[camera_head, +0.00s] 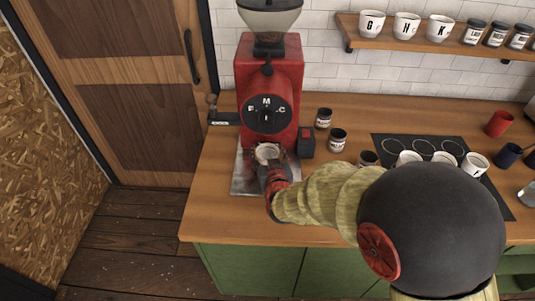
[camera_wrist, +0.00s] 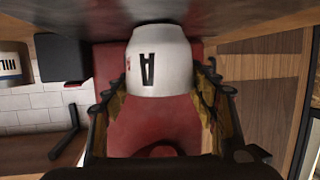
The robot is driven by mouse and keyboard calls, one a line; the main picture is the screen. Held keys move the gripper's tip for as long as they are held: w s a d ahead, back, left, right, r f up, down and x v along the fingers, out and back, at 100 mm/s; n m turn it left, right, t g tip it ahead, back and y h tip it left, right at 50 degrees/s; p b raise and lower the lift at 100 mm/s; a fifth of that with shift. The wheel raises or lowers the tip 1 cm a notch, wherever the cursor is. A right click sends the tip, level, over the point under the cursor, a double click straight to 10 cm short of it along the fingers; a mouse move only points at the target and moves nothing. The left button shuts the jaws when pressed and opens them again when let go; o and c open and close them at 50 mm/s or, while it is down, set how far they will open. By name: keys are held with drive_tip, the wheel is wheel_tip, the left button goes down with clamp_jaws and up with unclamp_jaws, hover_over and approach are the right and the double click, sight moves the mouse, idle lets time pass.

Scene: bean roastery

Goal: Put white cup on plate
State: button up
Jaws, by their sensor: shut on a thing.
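A white cup (camera_head: 267,152) is at the front of the red grinder, over the grey metal plate (camera_head: 243,184) at its base. In the wrist view the white cup (camera_wrist: 161,62) carries a black letter A and appears upside down between my fingers. My gripper (camera_head: 271,168) is shut on it; both fingers also show in the wrist view (camera_wrist: 160,85). The grey plate (camera_wrist: 215,18) fills the top of the wrist view, close to the cup. I cannot tell whether the cup touches it. My arm hides part of the plate.
The red grinder (camera_head: 269,80) stands directly behind the cup. Dark jars (camera_head: 337,140) and a dark box (camera_head: 306,143) stand to its right. The counter (camera_head: 212,190) is clear left of the plate.

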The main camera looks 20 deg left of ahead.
drive_tip(key=shift+f, duration=0.2)
drive_tip(key=o, duration=1.2)
drive_tip(key=shift+o, duration=0.6)
drive_tip(key=shift+r, duration=0.1)
drive_tip(key=shift+r, duration=0.2)
drive_tip(key=p+v, duration=0.3)
drive_tip(key=v, duration=0.9)
